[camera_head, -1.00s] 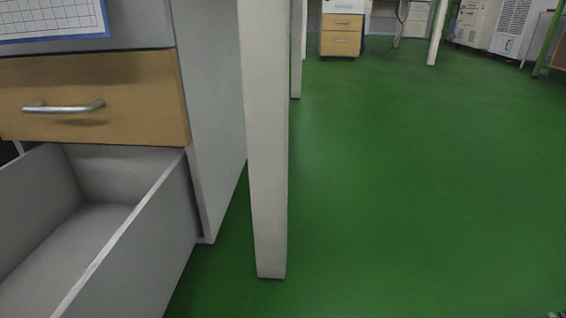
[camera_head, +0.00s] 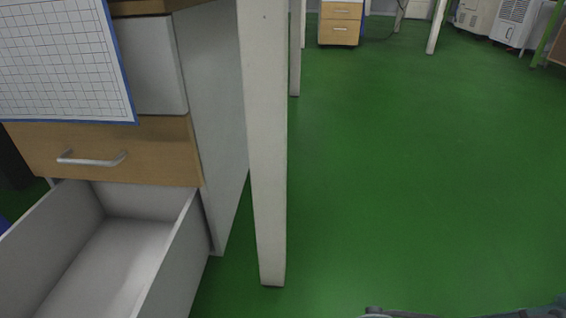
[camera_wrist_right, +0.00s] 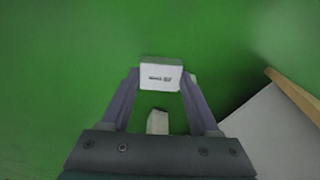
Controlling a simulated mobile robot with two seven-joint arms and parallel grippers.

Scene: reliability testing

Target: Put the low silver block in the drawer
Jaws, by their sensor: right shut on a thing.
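The low silver block (camera_wrist_right: 160,76) shows pale, with small dark print on it, in the right wrist view. My right gripper (camera_wrist_right: 161,82) is shut on it, a finger on either side, with green floor behind. In the head view the open drawer (camera_head: 181,262) stands at lower left, pulled out, and the part of its inside that shows is empty. The block and my right gripper are not visible in the head view. My left gripper is in neither view.
A closed wooden drawer front with a metal handle (camera_head: 92,160) sits above the open drawer. A gridded sheet (camera_head: 62,65) hangs over it. A white post (camera_head: 265,150) stands right of the cabinet. A pale panel with a wooden edge (camera_wrist_right: 292,90) lies right of my right gripper.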

